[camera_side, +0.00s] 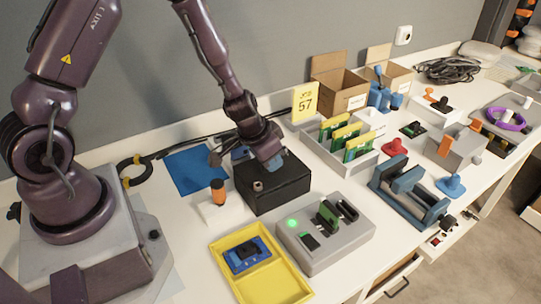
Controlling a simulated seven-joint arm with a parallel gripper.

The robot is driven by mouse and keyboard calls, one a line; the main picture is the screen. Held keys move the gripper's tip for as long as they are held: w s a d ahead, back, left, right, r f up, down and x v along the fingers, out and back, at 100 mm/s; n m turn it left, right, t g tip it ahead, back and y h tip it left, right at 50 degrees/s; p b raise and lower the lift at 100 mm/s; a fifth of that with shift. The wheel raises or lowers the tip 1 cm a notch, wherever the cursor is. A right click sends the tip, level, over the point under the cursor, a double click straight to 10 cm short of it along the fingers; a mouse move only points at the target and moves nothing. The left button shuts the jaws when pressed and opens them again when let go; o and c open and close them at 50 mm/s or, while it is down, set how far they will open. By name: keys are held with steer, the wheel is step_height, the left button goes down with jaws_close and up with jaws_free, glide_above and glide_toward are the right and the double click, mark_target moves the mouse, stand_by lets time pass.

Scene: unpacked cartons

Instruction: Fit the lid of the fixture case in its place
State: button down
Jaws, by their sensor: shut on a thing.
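The black fixture case (262,199) stands on the bench in the middle of the view. Its flat dark lid (291,177) lies over the top of the case, and I cannot tell from here whether it is fully seated. A small brownish round knob (257,186) stands up at the top's near left. My gripper (274,163) points down at the far part of the lid and is shut on it. The fingertips and the spot they grip are small and partly hidden.
In front are a grey box (325,250) with a lit green lamp and a yellow tray (284,286) holding a blue device. A grey rack of green boards (361,171) is at the right, with a yellow "57" sign (305,102) behind.

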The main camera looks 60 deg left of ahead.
steer(key=shift+f, duration=0.15)
steer(key=c, duration=1.1)
jaws_free()
steer(key=shift+o, duration=0.2)
steer(key=v, duration=1.3)
steer(key=shift+f, duration=0.1)
